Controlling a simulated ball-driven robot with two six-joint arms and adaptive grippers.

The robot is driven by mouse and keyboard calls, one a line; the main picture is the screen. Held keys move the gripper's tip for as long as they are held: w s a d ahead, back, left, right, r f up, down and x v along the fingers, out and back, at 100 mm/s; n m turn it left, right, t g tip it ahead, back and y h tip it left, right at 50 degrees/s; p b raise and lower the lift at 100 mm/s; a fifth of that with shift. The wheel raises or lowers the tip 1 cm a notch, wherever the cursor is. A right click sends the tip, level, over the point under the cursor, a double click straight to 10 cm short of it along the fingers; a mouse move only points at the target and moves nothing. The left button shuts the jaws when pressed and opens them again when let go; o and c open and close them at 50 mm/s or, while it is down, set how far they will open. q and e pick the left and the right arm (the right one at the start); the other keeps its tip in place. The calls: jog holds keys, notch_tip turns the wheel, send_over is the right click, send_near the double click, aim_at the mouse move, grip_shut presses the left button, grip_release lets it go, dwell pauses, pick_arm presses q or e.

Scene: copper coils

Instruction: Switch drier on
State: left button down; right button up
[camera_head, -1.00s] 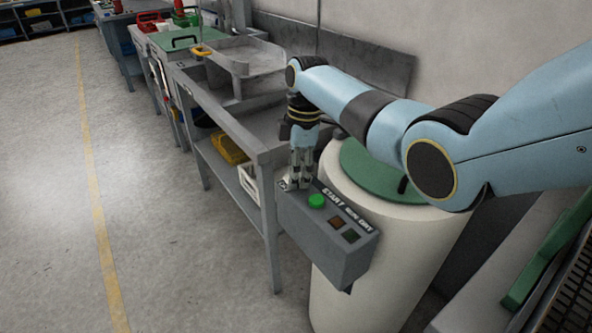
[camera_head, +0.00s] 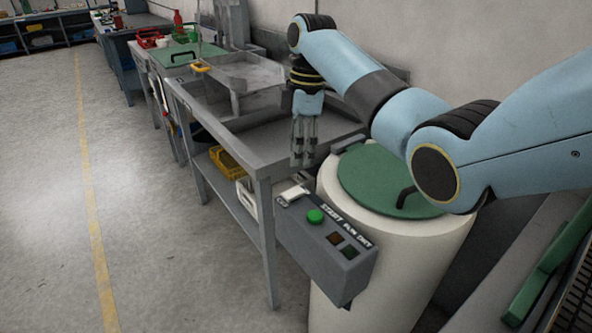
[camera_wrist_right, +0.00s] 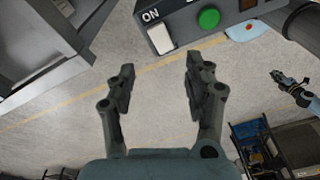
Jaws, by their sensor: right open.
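The drier (camera_head: 385,265) is a cream drum with a green lid (camera_head: 375,180). A grey control box (camera_head: 315,262) on its side carries a white switch (camera_head: 293,194), a round green button (camera_head: 316,216) and two small square lamps that look dim. In the right wrist view the switch (camera_wrist_right: 160,38) sits beside the word ON, next to the green button (camera_wrist_right: 208,18); its tilt is unclear. My right gripper (camera_head: 303,163) is above the switch, pointing down and apart from it. In the wrist view the right gripper (camera_wrist_right: 160,70) is open and empty. My left gripper (camera_wrist_right: 292,86) appears small at the right.
A grey metal bench (camera_head: 262,165) stands left of the drier, with a yellow crate (camera_head: 226,163) on its lower shelf. A grey wall lies behind. The floor (camera_head: 165,260) at the left is clear, with a yellow line.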

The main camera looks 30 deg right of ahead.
aim_at(293, 192)
notch_tip(293, 192, up, 2)
jog(key=shift+d+r, duration=0.15)
jog(key=shift+o, duration=0.3)
jog(key=shift+o, duration=1.5)
jog(key=m, duration=0.3)
jog(key=shift+d+m, duration=0.2)
jog(key=shift+m, duration=0.2)
jog(key=f+m, duration=0.3)
jog(key=f, duration=0.1)
jog(key=a+f+m+h, duration=0.1)
jog(key=f+m, duration=0.2)
jog(key=a+f+m, duration=0.1)
jog(key=f+m, duration=0.2)
jog(key=f, duration=0.1)
jog(key=shift+s+a+f+m, duration=0.1)
jog(key=shift+f+m, duration=0.25)
jog(key=shift+m, duration=0.05)
